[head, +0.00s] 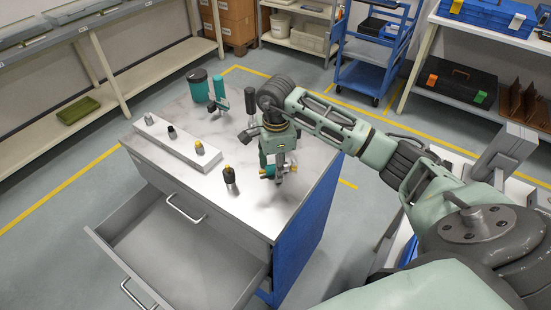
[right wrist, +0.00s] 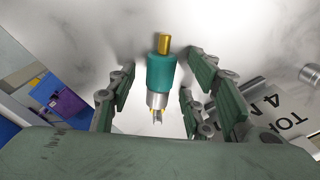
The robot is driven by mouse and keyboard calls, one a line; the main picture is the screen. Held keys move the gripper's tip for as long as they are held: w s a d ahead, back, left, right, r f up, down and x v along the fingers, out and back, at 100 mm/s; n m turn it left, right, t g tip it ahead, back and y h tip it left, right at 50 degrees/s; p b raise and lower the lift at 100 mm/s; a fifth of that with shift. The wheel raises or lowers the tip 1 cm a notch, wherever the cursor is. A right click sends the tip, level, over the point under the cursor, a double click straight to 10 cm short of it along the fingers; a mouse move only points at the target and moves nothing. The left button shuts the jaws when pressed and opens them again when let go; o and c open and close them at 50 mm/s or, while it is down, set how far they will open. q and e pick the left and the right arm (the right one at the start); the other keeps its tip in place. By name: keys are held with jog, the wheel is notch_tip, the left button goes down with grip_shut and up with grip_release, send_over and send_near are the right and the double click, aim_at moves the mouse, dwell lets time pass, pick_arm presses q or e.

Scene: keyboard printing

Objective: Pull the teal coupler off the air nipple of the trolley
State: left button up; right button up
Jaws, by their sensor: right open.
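The teal coupler (right wrist: 160,72) has a brass end and a silver collar. In the right wrist view it sits between the fingers of my right gripper (right wrist: 157,90), with a gap on each side. In the head view my right gripper (head: 279,168) is low over the near right part of the trolley top (head: 255,215), and bits of teal and brass show beside its fingers. It is open and holds nothing. The air nipple cannot be made out clearly; a small silver piece (right wrist: 157,117) shows below the collar. My left gripper is out of view.
A dark bottle with an orange cap (head: 230,181) stands left of my gripper. A raised bar (head: 175,146) carries three small fittings. A teal cup (head: 198,86) and a teal-handled item (head: 219,92) stand at the back. The trolley's drawer (head: 175,255) is open.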

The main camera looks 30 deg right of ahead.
grip_shut()
jog(key=c, duration=0.7)
grip_release()
grip_shut()
jog(key=shift+r, duration=0.15)
jog(key=shift+r+p, duration=0.8)
jog(key=shift+r, duration=0.65)
jog(key=shift+r+p, duration=1.1)
jog(key=shift+r, duration=0.9)
